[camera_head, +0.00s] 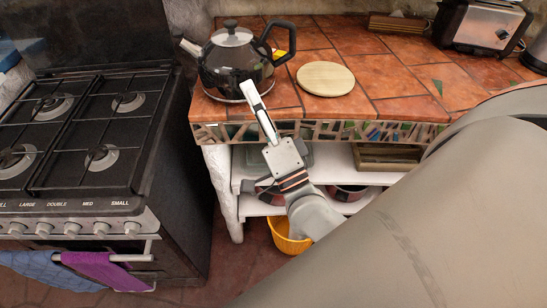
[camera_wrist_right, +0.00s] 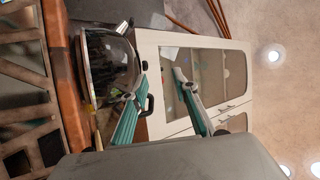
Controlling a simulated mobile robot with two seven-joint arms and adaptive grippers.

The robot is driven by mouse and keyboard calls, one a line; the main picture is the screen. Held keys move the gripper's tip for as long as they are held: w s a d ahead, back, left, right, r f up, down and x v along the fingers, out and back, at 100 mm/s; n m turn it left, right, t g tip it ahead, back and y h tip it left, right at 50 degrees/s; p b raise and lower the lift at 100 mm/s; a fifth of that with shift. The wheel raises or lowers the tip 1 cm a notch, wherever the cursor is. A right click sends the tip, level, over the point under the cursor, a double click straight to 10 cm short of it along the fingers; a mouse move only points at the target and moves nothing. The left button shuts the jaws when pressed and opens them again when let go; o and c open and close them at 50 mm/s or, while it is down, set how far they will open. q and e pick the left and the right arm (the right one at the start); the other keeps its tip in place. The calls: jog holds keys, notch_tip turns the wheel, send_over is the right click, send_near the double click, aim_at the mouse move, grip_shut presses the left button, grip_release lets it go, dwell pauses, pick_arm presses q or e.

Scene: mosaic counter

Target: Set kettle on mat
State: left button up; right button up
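The dark, shiny kettle (camera_head: 235,70) stands upright on the tiled counter near its left front corner, spout to the left and black handle to the right. The round pale wooden mat (camera_head: 325,79) lies bare on the counter to the right of the kettle. My right gripper (camera_head: 256,98) is at the front of the kettle in the head view. In the right wrist view its fingers (camera_wrist_right: 161,72) are apart with nothing gripped, and the kettle (camera_wrist_right: 110,68) shows sideways beside them, partly hidden by one finger. I cannot tell whether they touch. My left gripper is not in view.
A black stove (camera_head: 82,135) stands left of the counter. A toaster (camera_head: 482,25) and a small wooden box (camera_head: 398,23) are at the back right. The counter (camera_head: 385,90) right of the mat is clear. Shelves lie below, with a yellow basket (camera_head: 283,240) beneath.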

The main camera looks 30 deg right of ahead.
jog(key=s+a+f+n+g+y, duration=0.1)
jog(key=a+f+n+g+y, duration=0.2)
jog(key=f+n, duration=0.35)
jog(key=s+a+f+n+g+y, duration=0.1)
jog(key=a+f+n+g+y, duration=0.2)
jog(key=f, duration=0.6)
jog(key=s+f+n+g+h+p, duration=0.1)
jog(key=s+f+n+g, duration=0.2)
jog(key=f, duration=0.8)
jog(key=s+d+f+n+g, duration=0.1)
jog(key=s+f+n+g, duration=0.3)
jog(key=s+f+n, duration=0.3)
notch_tip(320, 180, down, 5)
jog(key=shift+s+f+h+p, duration=0.1)
jog(key=shift+s+h+p, duration=0.3)
jog(key=shift+s, duration=0.6)
jog(key=shift+d, duration=0.1)
